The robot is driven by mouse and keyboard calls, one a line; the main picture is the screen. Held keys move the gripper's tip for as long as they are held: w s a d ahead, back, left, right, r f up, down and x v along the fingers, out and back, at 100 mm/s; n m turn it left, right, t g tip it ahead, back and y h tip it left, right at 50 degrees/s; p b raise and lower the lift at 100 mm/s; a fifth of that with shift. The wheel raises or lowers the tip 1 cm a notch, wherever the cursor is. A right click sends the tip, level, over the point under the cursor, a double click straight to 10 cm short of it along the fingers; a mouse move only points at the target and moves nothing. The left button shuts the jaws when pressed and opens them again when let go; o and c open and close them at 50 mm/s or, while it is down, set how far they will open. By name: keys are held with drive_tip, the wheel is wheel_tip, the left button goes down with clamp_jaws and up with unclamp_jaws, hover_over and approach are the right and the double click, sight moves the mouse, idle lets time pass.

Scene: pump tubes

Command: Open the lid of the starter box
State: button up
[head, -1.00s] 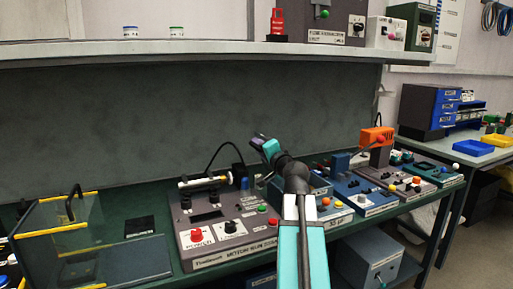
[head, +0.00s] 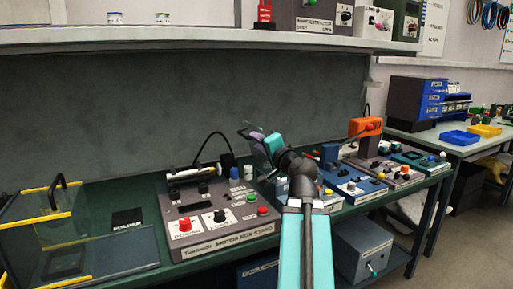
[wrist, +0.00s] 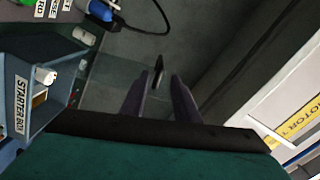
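The starter box (wrist: 18,100) is a blue-grey box with a white label at the left of the wrist view. In the head view my arm covers most of it. A clear lid with a black handle (wrist: 158,68) shows in the wrist view. In the head view the clear pane (head: 257,157) stands tilted up beside my gripper (head: 253,138). My gripper (wrist: 160,78) has its two fingers apart, with the handle between and just beyond the tips. Gaps show on both sides of the handle. Whether it touches a finger is hard to tell.
The motor run-stand (head: 222,219) is left of my arm. A clear case with yellow edges (head: 75,238) stands at the far left. Blue units and an orange device (head: 365,127) are to the right. A shelf (head: 200,43) runs above the bench.

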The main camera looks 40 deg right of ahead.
drive_tip(key=b+v, duration=0.2)
drive_tip(key=b, duration=0.1)
drive_tip(key=shift+s+a+b, duration=0.1)
drive_tip(key=shift+s+b, duration=0.25)
drive_tip(key=shift+s, duration=0.05)
drive_tip(key=shift+s, duration=0.15)
idle(0.6)
